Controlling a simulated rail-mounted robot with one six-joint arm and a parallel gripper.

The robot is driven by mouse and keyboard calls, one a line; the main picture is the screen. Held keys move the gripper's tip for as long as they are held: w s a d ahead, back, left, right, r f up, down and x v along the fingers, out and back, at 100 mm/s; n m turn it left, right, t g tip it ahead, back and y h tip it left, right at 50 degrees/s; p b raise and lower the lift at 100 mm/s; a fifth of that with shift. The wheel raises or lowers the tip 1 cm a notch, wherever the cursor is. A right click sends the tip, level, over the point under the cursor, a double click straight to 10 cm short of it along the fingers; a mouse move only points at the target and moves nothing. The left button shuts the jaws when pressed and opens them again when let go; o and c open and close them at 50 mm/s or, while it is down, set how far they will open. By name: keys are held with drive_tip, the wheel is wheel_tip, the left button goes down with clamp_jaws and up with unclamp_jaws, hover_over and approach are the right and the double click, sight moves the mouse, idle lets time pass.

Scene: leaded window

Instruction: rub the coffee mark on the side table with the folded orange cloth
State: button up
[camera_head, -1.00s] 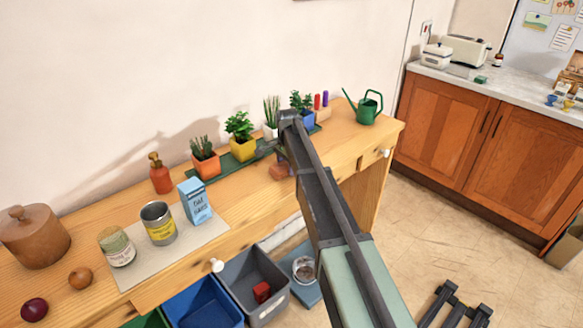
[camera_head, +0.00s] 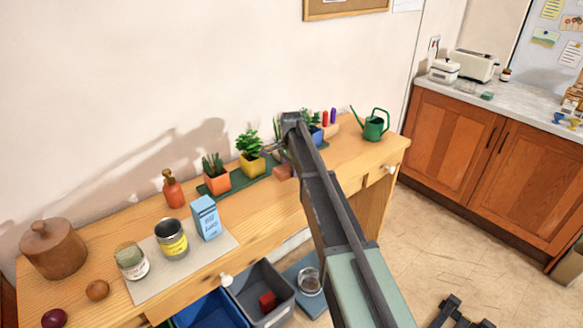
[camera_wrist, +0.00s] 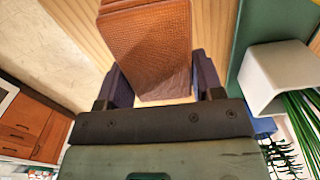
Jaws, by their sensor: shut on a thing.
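The folded orange cloth (camera_wrist: 150,45) is a thick, brownish-orange woven block between my fingers in the wrist view. My gripper (camera_wrist: 162,82) is shut on it. In the head view the cloth (camera_head: 284,172) shows beside my arm, over the back middle of the wooden side table (camera_head: 262,205), near the plant row. I cannot tell whether it touches the wood. The coffee mark does not show in either view; my arm and the cloth hide part of the tabletop.
Potted plants stand on a green mat along the wall, including a yellow pot (camera_head: 251,167) and a white pot (camera_wrist: 275,75) close to my gripper. A green watering can (camera_head: 374,128) is at the right end. A blue carton (camera_head: 206,218) and cans stand left. Bins sit below.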

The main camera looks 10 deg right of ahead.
drive_tip(key=shift+r, duration=0.15)
wheel_tip(320, 180, up, 3)
drive_tip(key=p, duration=0.3)
drive_tip(key=shift+r, duration=0.15)
idle(0.3)
